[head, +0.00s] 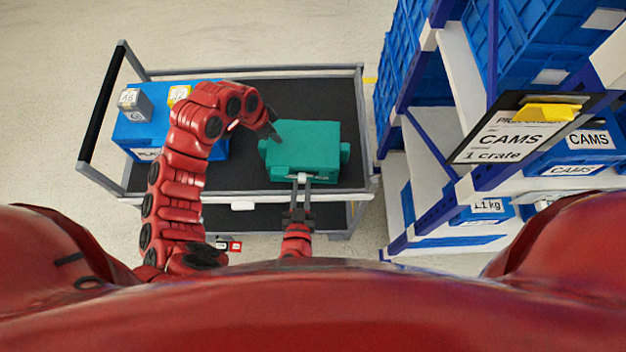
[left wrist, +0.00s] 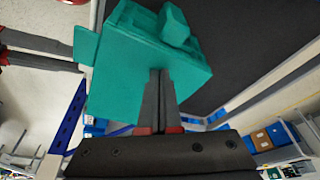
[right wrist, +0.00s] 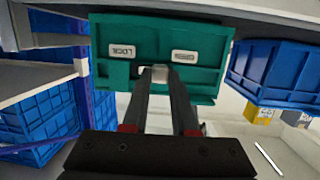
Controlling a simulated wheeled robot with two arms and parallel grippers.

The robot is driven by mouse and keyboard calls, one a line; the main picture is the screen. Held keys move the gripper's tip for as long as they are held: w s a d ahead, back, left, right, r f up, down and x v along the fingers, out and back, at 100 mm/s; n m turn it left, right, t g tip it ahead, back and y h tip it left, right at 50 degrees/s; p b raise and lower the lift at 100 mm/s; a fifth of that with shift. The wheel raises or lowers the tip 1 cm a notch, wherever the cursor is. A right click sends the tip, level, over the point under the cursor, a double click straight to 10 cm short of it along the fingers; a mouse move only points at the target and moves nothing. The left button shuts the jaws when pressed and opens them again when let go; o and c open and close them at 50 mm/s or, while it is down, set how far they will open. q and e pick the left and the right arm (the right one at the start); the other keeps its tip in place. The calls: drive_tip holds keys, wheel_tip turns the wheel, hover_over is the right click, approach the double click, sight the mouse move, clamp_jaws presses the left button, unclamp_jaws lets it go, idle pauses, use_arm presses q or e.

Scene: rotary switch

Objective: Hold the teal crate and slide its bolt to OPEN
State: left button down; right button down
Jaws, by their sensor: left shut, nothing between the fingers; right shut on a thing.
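The teal crate (head: 306,145) sits on the cart's dark top shelf. Its front face in the right wrist view (right wrist: 108,75) carries a LOCK label (right wrist: 123,51) and an OPEN label (right wrist: 184,56). My right gripper (head: 302,187) is shut on the pale bolt knob (right wrist: 160,73), which sits between the labels horizontally, somewhat nearer OPEN. My left gripper (head: 277,138) is shut and empty, its fingertips at the crate's upper left side. In the left wrist view the fingers (left wrist: 160,74) overlap the teal wall; whether they press on it I cannot tell.
A blue crate (head: 125,130) with grey and yellow-marked boxes (head: 135,104) stands left on the cart (head: 315,98). A rack (head: 455,125) with blue crates and a CAMS order clipboard (head: 515,130) stands to the right. Bare shelf lies behind the teal crate.

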use_arm(q)
drive_tip(key=shift+s+f, duration=0.1)
drive_tip(key=shift+f, duration=0.05)
use_arm(e)
drive_tip(key=c, duration=0.7)
unclamp_jaws()
drive_tip(key=v, duration=0.5)
drive_tip(key=shift+r, duration=0.15)
use_arm(q)
drive_tip(key=shift+r+p, duration=0.45)
drive_tip(key=shift+r, duration=0.25)
drive_tip(key=shift+r+p, duration=1.3)
drive_tip(key=shift+r, duration=1.1)
use_arm(e)
wheel_tip(320, 180, up, 3)
drive_tip(key=shift+r, duration=0.1)
